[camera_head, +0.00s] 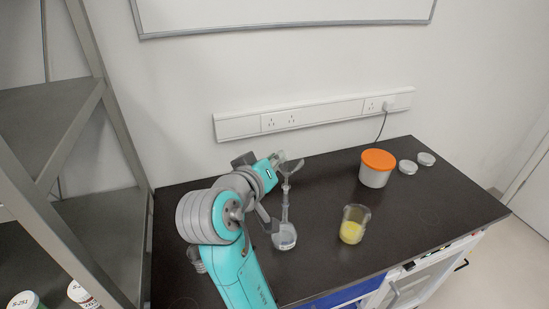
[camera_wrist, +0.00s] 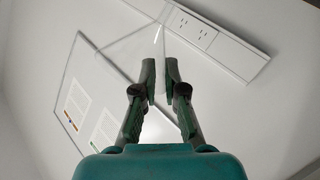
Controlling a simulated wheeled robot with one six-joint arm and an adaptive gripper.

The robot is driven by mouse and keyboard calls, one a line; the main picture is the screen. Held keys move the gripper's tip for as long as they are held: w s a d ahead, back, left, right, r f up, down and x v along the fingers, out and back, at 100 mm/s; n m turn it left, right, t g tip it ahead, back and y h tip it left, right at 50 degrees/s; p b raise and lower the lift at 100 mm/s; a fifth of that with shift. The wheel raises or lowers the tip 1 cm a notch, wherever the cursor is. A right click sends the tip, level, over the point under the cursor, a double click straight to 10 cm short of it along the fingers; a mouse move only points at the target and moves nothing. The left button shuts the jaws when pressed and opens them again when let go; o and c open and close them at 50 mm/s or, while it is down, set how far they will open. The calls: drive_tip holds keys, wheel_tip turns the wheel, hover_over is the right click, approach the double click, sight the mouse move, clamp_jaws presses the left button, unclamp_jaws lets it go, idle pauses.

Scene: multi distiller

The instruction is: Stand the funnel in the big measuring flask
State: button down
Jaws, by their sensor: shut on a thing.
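The big measuring flask (camera_head: 285,238) stands upright on the dark bench, with a round clear bulb and a long thin neck. My gripper (camera_head: 281,159) is above it, at the height of the neck's top. My gripper (camera_wrist: 160,80) is shut on the clear funnel (camera_head: 292,167), which is right over the flask neck. In the wrist view the funnel (camera_wrist: 132,42) shows only as faint clear edges beyond the fingertips. I cannot tell whether its stem is inside the neck or just above it.
A beaker with yellow liquid (camera_head: 352,229) stands to the right of the flask. A white tub with an orange lid (camera_head: 375,174) and two small round pieces (camera_head: 408,167) are farther back. A glass item (camera_head: 196,258) is partly hidden by my arm. A metal shelf (camera_head: 50,110) is at left.

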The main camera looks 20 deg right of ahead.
drive_tip(key=shift+f, duration=1.3)
idle(0.4)
drive_tip(key=c, duration=1.2)
unclamp_jaws()
drive_tip(key=shift+s, duration=0.1)
drive_tip(key=v, duration=1.1)
drive_tip(key=shift+s+a+r, duration=0.1)
drive_tip(key=shift+s+a, duration=0.2)
